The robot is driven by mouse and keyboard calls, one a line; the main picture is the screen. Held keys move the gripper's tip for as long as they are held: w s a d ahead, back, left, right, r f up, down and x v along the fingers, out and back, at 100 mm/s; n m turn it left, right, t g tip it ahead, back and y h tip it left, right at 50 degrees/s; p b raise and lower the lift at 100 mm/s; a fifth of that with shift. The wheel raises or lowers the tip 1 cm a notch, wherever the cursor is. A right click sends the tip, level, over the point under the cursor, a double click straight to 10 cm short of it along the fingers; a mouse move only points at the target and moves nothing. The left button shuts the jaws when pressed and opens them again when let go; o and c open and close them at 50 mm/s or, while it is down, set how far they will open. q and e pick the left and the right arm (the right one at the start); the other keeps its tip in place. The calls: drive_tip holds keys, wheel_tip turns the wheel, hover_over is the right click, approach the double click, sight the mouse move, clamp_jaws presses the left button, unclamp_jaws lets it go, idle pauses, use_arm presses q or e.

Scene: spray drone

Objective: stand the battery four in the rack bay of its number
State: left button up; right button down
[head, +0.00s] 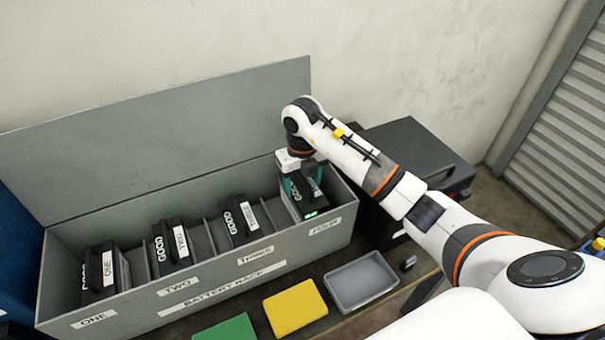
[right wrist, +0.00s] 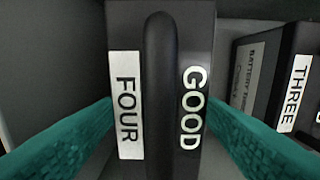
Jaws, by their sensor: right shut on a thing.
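Battery four (head: 309,205) is a dark block inside the bay labelled FOUR at the right end of the grey battery rack (head: 215,292). It looks upright. In the right wrist view, battery four (right wrist: 195,60) shows its FOUR and GOOD labels and its black handle. My right gripper (head: 300,182) reaches down into that bay from above. Whether the battery's base touches the bay floor is hidden. My left gripper is not in view.
Batteries one (head: 105,270), two (head: 171,246) and three (head: 238,220) stand in their labelled bays to the left. The rack's raised lid (head: 160,140) stands behind. A black case (head: 415,150) is right.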

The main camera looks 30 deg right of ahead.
drive_tip(key=shift+f, duration=0.85)
drive_tip(key=shift+w+f+p, duration=0.1)
drive_tip(key=shift+f+p, duration=0.2)
drive_tip(key=shift+f, duration=0.05)
drive_tip(key=shift+f, duration=0.15)
drive_tip(key=shift+c, duration=1.6)
unclamp_jaws()
drive_tip(key=shift+s+f, duration=0.1)
drive_tip(key=shift+s, duration=0.1)
wheel_tip(320, 180, up, 6)
drive_tip(key=shift+w+r+b, duration=0.1)
drive_tip(key=shift+r+b, duration=0.15)
drive_tip(key=shift+b, duration=0.9)
wheel_tip(320, 180, up, 6)
drive_tip(key=shift+f, duration=0.15)
